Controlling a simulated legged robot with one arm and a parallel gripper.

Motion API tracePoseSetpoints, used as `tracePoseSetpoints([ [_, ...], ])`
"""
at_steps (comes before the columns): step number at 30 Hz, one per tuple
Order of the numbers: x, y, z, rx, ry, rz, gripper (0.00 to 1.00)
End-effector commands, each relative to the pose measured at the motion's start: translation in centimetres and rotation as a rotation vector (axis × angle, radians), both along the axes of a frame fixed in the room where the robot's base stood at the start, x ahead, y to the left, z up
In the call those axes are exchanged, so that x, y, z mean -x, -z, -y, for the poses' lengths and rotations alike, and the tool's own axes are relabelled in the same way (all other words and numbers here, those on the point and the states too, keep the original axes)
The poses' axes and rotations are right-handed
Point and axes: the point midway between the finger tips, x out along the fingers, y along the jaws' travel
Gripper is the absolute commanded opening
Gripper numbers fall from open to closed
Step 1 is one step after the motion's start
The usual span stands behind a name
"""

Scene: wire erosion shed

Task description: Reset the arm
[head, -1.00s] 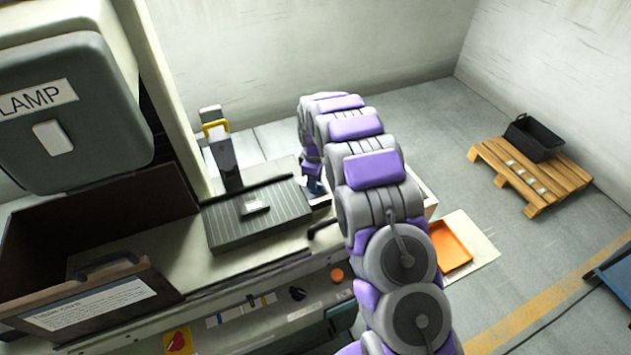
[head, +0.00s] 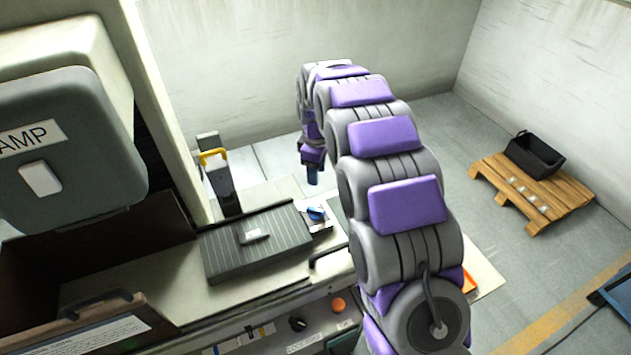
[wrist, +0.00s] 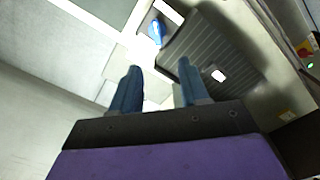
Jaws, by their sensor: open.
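My arm arches away from me in the head view, and my gripper (head: 313,176) hangs from its far end, above and behind the machine's work table. In the wrist view the two blue fingers of my gripper (wrist: 158,85) stand apart with nothing between them. A small blue object (head: 316,214) lies on a white surface beside the dark grooved plate (head: 225,262). It also shows in the wrist view (wrist: 155,32), beyond the fingertips and apart from them.
A post with a yellow handle (head: 214,156) rises behind the plate. A wooden pallet (head: 490,172) with a black bin (head: 535,153) is on the floor at right. An orange tray (head: 469,283) is mostly hidden by my arm. Floor between is clear.

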Motion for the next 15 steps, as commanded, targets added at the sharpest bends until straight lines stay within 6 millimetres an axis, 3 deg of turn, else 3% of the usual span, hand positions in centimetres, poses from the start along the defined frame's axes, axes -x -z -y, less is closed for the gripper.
tracePoseSetpoints([
  [5, -0.01, -1.27, -0.08, 0.0, -0.001, 0.003, 0.45],
  [15, 0.03, -1.45, 0.14, -0.002, 0.0, 0.003, 0.45],
])
